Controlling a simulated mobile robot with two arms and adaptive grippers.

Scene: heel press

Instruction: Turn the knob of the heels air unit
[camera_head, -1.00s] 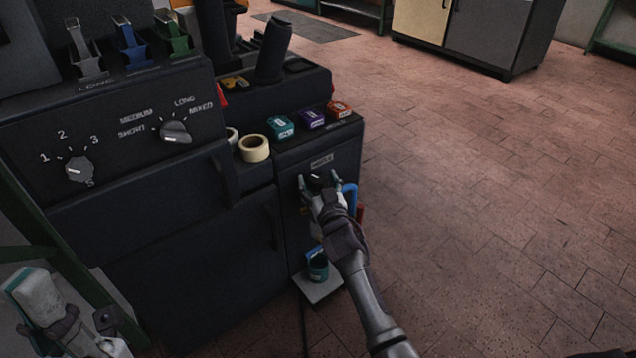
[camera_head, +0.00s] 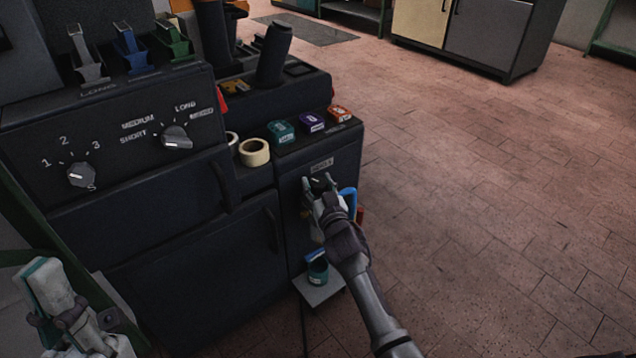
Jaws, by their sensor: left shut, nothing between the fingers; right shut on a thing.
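My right gripper (camera_head: 318,186) reaches up from the lower right and is shut on the knob, one finger on each side. My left gripper (camera_head: 42,280) is at the lower left, apart from the machine. Its fingers are together with nothing between them.
Teal (camera_head: 281,133), purple (camera_head: 311,122) and orange (camera_head: 339,113) boxes and a tape roll (camera_head: 254,152) stand on top. Two larger dials (camera_head: 81,175) are on the left panel. A small shelf with a teal can (camera_head: 317,270) is below. The floor at right is clear.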

